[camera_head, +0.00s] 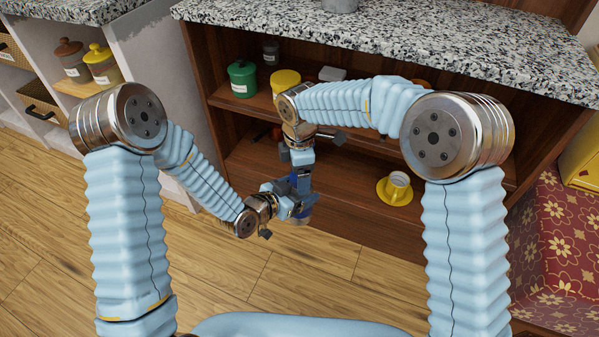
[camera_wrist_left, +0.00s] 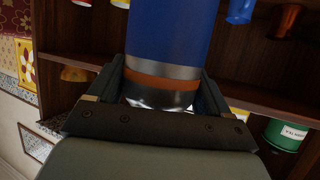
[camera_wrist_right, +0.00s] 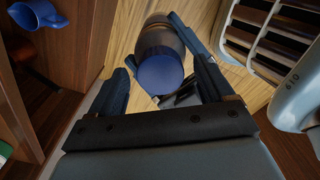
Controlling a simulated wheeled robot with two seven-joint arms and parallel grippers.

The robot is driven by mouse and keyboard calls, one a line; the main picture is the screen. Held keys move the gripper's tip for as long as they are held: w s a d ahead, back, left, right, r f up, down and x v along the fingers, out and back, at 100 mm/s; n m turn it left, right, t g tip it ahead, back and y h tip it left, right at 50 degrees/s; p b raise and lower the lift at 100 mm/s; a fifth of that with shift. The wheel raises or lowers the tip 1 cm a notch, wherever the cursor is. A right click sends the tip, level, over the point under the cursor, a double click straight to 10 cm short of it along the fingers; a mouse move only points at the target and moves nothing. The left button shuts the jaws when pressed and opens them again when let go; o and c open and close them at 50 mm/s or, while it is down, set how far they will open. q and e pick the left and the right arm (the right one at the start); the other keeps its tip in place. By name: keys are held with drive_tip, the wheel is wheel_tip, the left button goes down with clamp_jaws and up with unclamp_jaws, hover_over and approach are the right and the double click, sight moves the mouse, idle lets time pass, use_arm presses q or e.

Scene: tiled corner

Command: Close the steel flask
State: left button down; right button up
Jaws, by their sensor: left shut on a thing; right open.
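The steel flask (camera_wrist_left: 168,35) has a blue body with steel, orange and black bands in the left wrist view. My left gripper (camera_wrist_left: 158,85) is shut on its banded part. In the head view the flask (camera_head: 300,217) shows only partly, below my left gripper (camera_head: 297,203). My right gripper (camera_head: 301,178) is just above, pointing down, with its jaws open. In the right wrist view a round blue end (camera_wrist_right: 160,75) lies between the fingers of my right gripper (camera_wrist_right: 152,45). I cannot tell if it is a lid or whether the fingers touch it.
A brown shelf unit under a speckled counter (camera_head: 400,35) stands close behind my grippers. The wooden floor (camera_head: 190,270) in front is clear.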

wheel_tip(320, 180, up, 4)
drive_tip(key=shift+r, duration=0.1)
drive_tip(key=shift+c, duration=0.4)
drive_tip(key=shift+s+a+r+n, duration=0.1)
drive_tip(key=shift+s+a+n, duration=0.05)
drive_tip(key=shift+n, duration=0.65)
drive_tip(key=shift+s+r+n, duration=0.1)
drive_tip(key=shift+r+n, duration=0.1)
drive_tip(key=shift+n, duration=0.5)
drive_tip(key=shift+r+n, duration=0.85)
drive_tip(key=shift+n, duration=0.35)
drive_tip(key=shift+w+r+n, duration=0.25)
drive_tip(key=shift+r+n, duration=0.3)
drive_tip(key=shift+n, duration=0.05)
